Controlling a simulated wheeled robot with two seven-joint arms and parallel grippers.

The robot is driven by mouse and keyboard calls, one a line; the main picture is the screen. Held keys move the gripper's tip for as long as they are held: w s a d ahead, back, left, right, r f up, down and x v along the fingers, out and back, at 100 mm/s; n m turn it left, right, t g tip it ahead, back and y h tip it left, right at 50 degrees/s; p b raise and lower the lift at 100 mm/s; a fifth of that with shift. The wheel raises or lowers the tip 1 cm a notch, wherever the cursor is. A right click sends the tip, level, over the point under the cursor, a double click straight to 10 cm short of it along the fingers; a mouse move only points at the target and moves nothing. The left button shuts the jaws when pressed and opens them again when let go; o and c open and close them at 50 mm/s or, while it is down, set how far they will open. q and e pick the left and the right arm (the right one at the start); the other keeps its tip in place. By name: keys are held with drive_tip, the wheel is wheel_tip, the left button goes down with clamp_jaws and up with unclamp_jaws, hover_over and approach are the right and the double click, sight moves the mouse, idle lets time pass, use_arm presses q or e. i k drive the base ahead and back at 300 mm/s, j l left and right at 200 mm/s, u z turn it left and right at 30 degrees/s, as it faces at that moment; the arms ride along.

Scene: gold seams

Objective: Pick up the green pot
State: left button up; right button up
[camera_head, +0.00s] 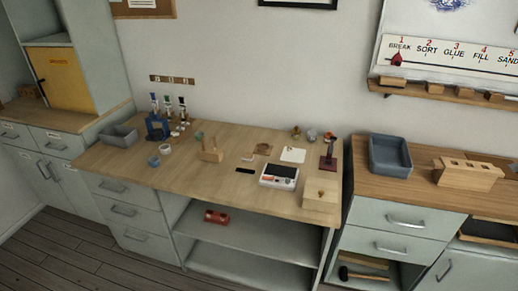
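A small grey-green pot (199,136) stands on the wooden worktop (225,178), toward its back left. It is the only pot that looks green, though it is small and its colour is dull. A pale pot (165,149) and a blue pot (154,161) stand to its left and nearer the front. A wooden stand (210,150) is just right of and in front of the grey-green pot. Neither of my grippers shows in the head view.
A blue rack with bottles (157,126) and a grey tray (118,136) are at the left. The worktop's front left is clear.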

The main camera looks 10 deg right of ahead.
sight(199, 135)
drive_tip(key=i+j+z, duration=0.75)
drive_tip(key=i+j, duration=0.2)
